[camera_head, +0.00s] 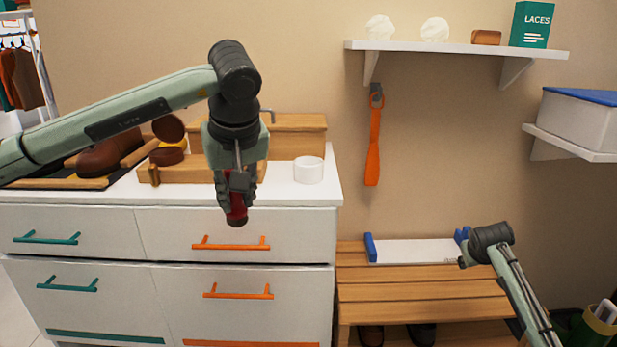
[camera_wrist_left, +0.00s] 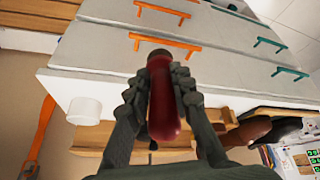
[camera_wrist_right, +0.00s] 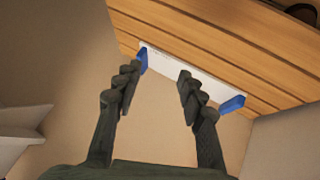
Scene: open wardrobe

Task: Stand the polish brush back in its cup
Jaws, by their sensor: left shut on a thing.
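My left gripper (camera_head: 237,188) is shut on the polish brush (camera_head: 237,212), which has a dark red handle and a dark end. It holds the brush in front of the dresser's front edge, its lower end below the top's height. In the left wrist view the red brush (camera_wrist_left: 163,100) lies between the fingers (camera_wrist_left: 160,90). The white cup (camera_head: 308,171) stands on the dresser top, to the right of the gripper; it also shows in the left wrist view (camera_wrist_left: 84,110). My right gripper (camera_wrist_right: 157,75) is open and empty near the bench; its fingers are mostly hidden in the head view.
A wooden box (camera_head: 300,135) stands behind the cup on the dresser top (camera_head: 322,195). A brown shoe (camera_head: 100,158) lies at left. An orange shoehorn (camera_head: 373,145) hangs on the wall. A wooden bench (camera_head: 420,292) carries a white, blue-ended piece (camera_head: 410,251).

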